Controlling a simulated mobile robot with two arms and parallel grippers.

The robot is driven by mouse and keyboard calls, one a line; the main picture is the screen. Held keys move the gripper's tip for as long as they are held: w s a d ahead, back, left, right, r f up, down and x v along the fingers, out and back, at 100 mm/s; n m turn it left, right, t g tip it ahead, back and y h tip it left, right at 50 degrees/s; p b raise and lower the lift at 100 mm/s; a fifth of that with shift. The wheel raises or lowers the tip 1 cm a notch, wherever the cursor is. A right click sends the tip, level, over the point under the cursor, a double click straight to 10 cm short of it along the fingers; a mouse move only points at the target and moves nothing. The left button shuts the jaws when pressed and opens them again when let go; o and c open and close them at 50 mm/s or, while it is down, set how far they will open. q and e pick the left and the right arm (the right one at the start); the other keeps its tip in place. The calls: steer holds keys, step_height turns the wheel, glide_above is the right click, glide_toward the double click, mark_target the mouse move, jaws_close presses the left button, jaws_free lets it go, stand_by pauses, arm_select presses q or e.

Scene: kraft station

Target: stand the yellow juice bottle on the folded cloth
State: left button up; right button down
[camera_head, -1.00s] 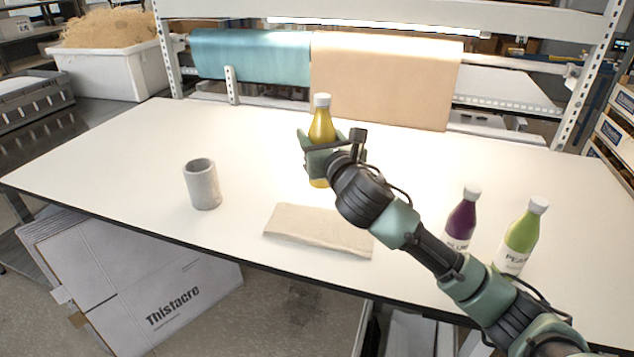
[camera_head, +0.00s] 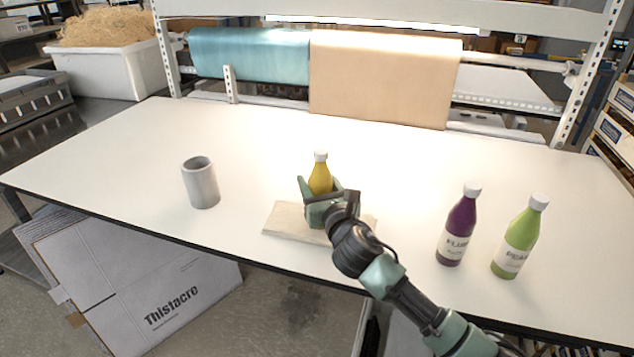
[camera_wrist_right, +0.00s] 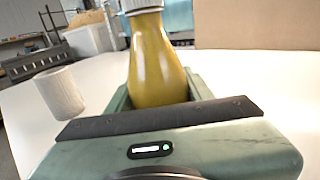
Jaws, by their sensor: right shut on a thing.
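The yellow juice bottle (camera_head: 320,181) is upright in my right gripper (camera_head: 321,203), which is shut on it. It also shows in the right wrist view (camera_wrist_right: 158,62), between the fingers (camera_wrist_right: 150,105). The folded beige cloth (camera_head: 286,222) lies near the table's front edge. In the head view the bottle and gripper are over the cloth and cover its middle. The bottle's lower part is hidden by the gripper, so I cannot tell whether its base touches the cloth. My left gripper is not in view.
A grey cup (camera_head: 201,184) stands left of the cloth; it also shows in the right wrist view (camera_wrist_right: 60,94). A purple bottle (camera_head: 458,228) and a green bottle (camera_head: 519,238) stand to the right. The white table (camera_head: 255,130) is clear behind the cloth.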

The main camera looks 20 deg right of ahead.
steer(key=shift+f, duration=0.5)
steer(key=c, duration=0.7)
jaws_free()
steer(key=shift+s+f, duration=0.1)
steer(key=shift+f, duration=0.05)
steer(key=shift+o, duration=0.5)
steer(key=shift+r, duration=1)
steer(key=s+b, duration=0.1)
steer(key=s, duration=1.1)
steer(key=shift+d+f, duration=0.2)
steer(key=shift+f, duration=0.05)
